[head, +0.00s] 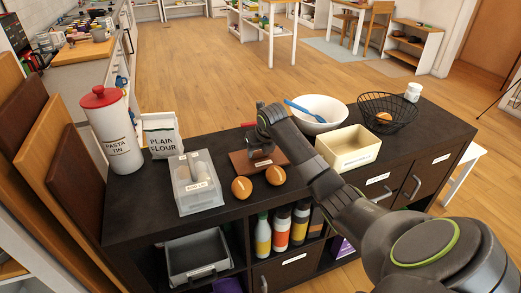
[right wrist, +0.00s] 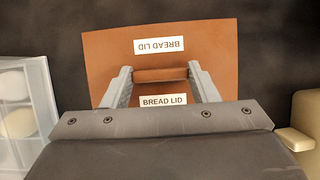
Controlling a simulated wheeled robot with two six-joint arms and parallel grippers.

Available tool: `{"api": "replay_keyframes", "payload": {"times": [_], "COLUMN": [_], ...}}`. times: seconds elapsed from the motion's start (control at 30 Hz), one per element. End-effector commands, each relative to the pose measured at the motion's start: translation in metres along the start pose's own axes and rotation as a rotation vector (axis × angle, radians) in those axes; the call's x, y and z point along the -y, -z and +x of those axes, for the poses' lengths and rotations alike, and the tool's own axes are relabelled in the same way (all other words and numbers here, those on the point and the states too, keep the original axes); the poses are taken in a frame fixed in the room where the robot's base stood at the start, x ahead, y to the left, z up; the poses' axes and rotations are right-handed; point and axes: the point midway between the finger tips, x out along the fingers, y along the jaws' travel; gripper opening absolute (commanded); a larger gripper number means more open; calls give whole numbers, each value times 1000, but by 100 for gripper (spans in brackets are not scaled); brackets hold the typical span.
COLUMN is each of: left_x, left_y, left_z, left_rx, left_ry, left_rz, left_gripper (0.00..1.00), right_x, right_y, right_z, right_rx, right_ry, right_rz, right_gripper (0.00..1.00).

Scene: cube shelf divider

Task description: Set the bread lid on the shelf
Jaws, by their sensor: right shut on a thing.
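The bread lid (head: 240,163) is a flat brown board with a bar handle and two "BREAD LID" labels. It is at the middle of the dark shelf unit's top (head: 222,222); whether it rests there or hangs just above, I cannot tell. In the right wrist view the lid (right wrist: 215,55) fills the middle, with its handle between the fingers. My right gripper (head: 262,153) is shut on that handle, and hides part of the lid in the head view. The unit's open cubbies (head: 238,240) face the front. My left gripper is not in view.
A clear egg box (head: 197,185) and pasta tin (head: 113,130) stand left. A cream open box (head: 349,148), white bowl (head: 318,108) and wire basket (head: 388,110) stand right. Bottles (head: 281,228) and a grey tray (head: 197,257) occupy cubbies.

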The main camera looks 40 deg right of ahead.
Motion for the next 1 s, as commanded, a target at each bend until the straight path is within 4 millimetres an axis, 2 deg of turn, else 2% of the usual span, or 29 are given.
{"api": "replay_keyframes", "payload": {"times": [0.2,0.23,0.4,0.77,0.87,1.0], "left_x": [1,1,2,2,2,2], "left_y": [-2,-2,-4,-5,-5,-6], "left_z": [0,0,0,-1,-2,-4], "left_rx": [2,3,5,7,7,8], "left_ry": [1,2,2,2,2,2], "left_rz": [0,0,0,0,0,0], "left_gripper": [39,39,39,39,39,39], "right_x": [0,0,0,0,1,1], "right_y": [1,1,0,-1,-2,-2], "right_z": [2,2,1,-5,-17,-44], "right_rx": [-1,0,0,2,4,6], "right_ry": [0,0,0,0,1,1], "right_rz": [0,0,1,1,0,-1], "right_gripper": [31,56,76,76,76,76]}}
